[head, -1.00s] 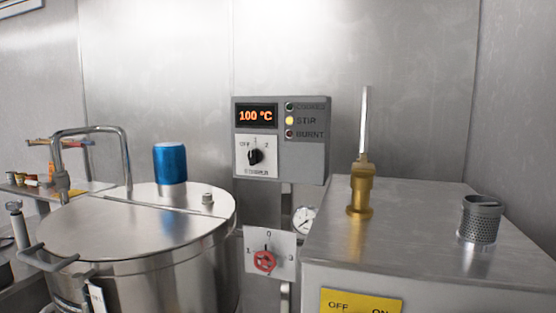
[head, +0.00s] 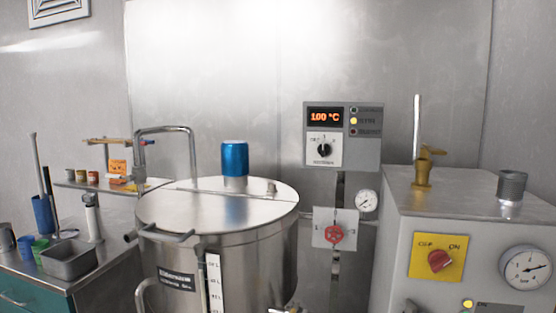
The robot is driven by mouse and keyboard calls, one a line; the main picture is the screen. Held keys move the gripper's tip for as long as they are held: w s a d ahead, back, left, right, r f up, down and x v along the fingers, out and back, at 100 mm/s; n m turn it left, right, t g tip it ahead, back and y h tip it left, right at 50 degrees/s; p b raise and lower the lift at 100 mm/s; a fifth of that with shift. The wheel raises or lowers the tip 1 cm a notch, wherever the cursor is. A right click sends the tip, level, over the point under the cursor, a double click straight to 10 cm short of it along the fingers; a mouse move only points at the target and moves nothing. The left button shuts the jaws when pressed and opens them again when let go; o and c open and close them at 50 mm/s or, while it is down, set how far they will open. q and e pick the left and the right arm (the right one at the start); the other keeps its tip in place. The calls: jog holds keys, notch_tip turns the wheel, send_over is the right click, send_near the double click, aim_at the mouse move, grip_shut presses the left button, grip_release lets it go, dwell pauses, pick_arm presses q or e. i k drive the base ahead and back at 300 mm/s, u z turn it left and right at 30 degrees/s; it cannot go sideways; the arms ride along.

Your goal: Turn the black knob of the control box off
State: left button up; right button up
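The control box (head: 367,155) is a grey box on the back wall, right of centre in the head view. Its display (head: 324,117) reads 100 °C in orange. The black knob (head: 324,149) sits on a white plate below the display. Its pointer looks roughly upright, but its exact setting is too small to read. The middle of three lamps, a yellow one (head: 354,121), is lit. Neither of my grippers can be made out in this view.
A large steel pot (head: 235,205) with a blue cylinder (head: 235,158) on its lid stands left of the box. A red valve (head: 334,234) and a gauge (head: 367,201) are below it. A steel cabinet (head: 400,230) with a yellow switch plate (head: 421,246) stands right.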

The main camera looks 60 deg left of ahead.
aim_at(324, 148)
jog(key=k, duration=1.15)
jog(key=u, duration=1.35)
jog(key=i, duration=0.85)
